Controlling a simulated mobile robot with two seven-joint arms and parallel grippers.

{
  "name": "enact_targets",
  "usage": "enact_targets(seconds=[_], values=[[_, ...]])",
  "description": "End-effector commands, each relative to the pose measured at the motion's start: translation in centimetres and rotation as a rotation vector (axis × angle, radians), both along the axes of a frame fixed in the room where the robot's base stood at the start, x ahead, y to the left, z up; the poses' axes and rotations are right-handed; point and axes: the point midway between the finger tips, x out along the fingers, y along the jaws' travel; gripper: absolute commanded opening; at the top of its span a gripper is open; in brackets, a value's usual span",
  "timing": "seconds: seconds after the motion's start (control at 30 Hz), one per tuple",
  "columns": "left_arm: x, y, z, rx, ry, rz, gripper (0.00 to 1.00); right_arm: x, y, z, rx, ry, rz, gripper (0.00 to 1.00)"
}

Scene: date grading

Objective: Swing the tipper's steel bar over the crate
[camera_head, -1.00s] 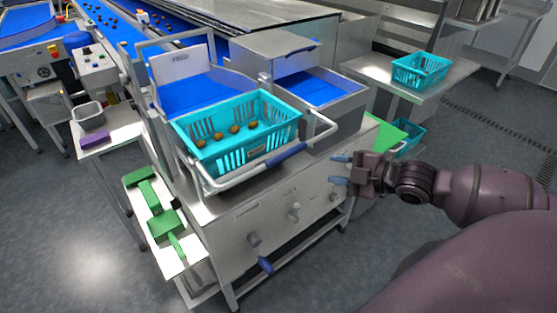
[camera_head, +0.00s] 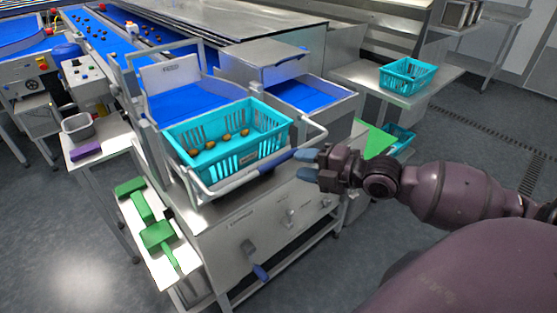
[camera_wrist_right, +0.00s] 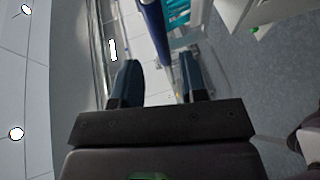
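The tipper's steel bar (camera_head: 233,181) runs low along the front of the teal crate (camera_head: 187,164) and bends up at its right end. A dark blue grip (camera_head: 274,161) sits on the bar. The crate rests in the tipper with several brown dates (camera_head: 226,136) in it. My right gripper (camera_head: 307,165) is open and empty, just right of the blue grip. In the right wrist view, the blue grip (camera_wrist_right: 154,28) lies ahead, between the lines of the open fingers (camera_wrist_right: 160,82); I see no contact. My left gripper is out of view.
A side shelf (camera_head: 160,255) with green scoops (camera_head: 158,236) stands at the left. A second teal crate (camera_head: 390,79) sits on a steel table (camera_head: 437,80) at the back right. Blue belts (camera_head: 187,101) lie behind the crate. The floor at front left is clear.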

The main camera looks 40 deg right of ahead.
Motion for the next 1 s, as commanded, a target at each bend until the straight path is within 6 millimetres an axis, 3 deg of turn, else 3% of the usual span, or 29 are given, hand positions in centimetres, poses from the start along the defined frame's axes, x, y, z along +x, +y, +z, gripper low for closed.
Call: enact_targets(seconds=[0.5, 0.93, 1.0], values=[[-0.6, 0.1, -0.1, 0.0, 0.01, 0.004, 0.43, 5.3, 2.8, -1.0, 0.002, 0.001, 0.0, 0.39], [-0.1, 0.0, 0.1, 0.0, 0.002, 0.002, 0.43, 5.9, 3.1, -1.3, 0.0, 0.002, 0.001, 0.39], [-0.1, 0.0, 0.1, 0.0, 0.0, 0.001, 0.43, 5.9, 3.1, -1.3, 0.0, 0.002, 0.001, 0.29]])
